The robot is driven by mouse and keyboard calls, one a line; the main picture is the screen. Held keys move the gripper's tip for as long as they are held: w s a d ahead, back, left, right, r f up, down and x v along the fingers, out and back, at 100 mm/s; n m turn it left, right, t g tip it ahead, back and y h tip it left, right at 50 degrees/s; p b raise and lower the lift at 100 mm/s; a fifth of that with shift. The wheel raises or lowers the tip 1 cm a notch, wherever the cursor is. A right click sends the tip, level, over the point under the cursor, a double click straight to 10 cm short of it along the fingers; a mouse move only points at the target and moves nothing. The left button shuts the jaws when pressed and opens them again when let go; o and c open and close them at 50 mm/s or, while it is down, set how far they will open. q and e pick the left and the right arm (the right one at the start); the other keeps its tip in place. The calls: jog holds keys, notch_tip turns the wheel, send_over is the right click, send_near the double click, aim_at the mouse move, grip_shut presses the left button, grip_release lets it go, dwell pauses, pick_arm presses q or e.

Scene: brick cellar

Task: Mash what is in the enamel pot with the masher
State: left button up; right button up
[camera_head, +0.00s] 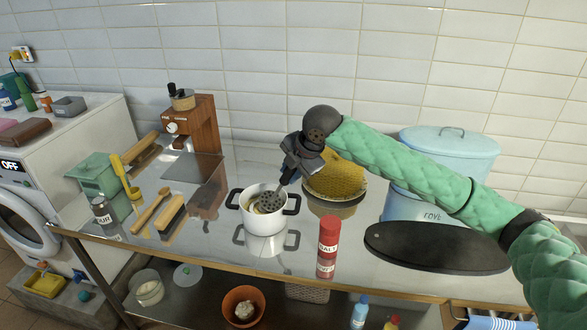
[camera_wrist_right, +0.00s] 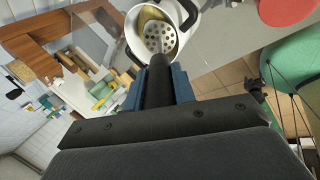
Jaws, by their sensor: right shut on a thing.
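The white enamel pot (camera_head: 263,219) with two black handles stands on the shiny metal table. My right gripper (camera_head: 290,173) is shut on the handle of the masher (camera_head: 272,202) and holds it above and in the pot, tilted. The masher's round perforated head is inside the pot, over something yellowish. In the right wrist view the pot (camera_wrist_right: 182,46) is at the top, with the perforated masher head (camera_wrist_right: 160,36) inside its rim and the dark handle between the blue fingers (camera_wrist_right: 157,88). Whether the head touches the contents I cannot tell. My left gripper is not in view.
A red salt shaker (camera_head: 328,247) stands right of the pot, close in front. A yellow woven basket (camera_head: 337,180) is behind it. A dark oval board (camera_head: 437,248) and a blue bin (camera_head: 450,158) are at right. Brushes (camera_head: 172,215) and a wooden grinder (camera_head: 192,122) are at left.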

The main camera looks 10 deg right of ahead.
aim_at(282, 184)
jog(key=shift+x, duration=1.75)
jog(key=shift+b+x, duration=0.35)
jog(key=shift+x, duration=0.45)
jog(key=shift+w+a+f, duration=0.2)
jog(key=shift+a+f, duration=0.05)
jog(key=shift+f, duration=0.3)
jog(key=shift+w+a+f, duration=0.1)
jog(key=shift+f, duration=0.2)
notch_tip(282, 184, up, 3)
jog(key=p, duration=0.3)
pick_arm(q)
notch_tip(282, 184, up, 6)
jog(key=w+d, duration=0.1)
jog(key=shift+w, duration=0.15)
